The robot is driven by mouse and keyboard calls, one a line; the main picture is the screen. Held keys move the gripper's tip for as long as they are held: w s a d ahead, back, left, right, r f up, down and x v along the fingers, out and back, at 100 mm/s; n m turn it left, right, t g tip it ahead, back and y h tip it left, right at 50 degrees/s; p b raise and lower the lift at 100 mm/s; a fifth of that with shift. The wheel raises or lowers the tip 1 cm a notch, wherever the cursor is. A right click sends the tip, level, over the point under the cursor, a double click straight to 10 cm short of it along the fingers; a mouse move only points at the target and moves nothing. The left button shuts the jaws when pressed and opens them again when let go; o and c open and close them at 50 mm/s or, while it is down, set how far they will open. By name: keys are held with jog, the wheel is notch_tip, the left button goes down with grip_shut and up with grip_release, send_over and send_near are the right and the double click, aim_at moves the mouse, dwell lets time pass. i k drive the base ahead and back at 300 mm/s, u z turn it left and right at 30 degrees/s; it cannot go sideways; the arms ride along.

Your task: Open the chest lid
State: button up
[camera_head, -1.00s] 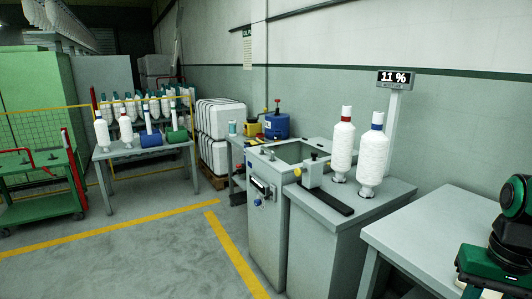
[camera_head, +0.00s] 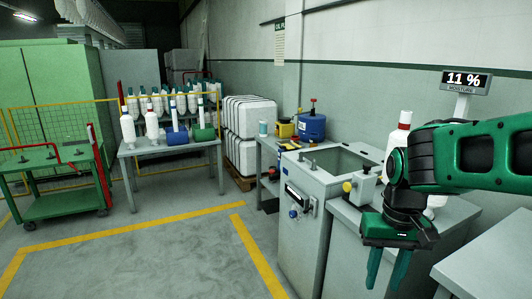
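No chest with a plainly visible lid can be told for certain. A waist-high grey cabinet (camera_head: 300,232) with a control panel on its front stands right of centre. Its top has a recessed, open-looking basin (camera_head: 335,162); I cannot tell which part is a lid. A second grey cabinet (camera_head: 345,262) adjoins it on the right, partly hidden by my arm. My gripper (camera_head: 387,272) hangs pointing down in front of this second cabinet, its two green fingers apart with nothing between them. It appears clear of both cabinets.
A white yarn cone (camera_head: 396,136) stands on the right cabinet, under a moisture display (camera_head: 467,80) reading 11 %. A grey table (camera_head: 495,262) is at lower right. A bobbin table (camera_head: 168,149) and green cart (camera_head: 62,200) stand left. The floor between is clear.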

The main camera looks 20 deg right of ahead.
aim_at(295, 157)
jog(key=u, duration=0.05)
jog(key=i, duration=1.1)
jog(key=z, duration=0.4)
jog(key=i, duration=0.6)
jog(key=z, duration=0.35)
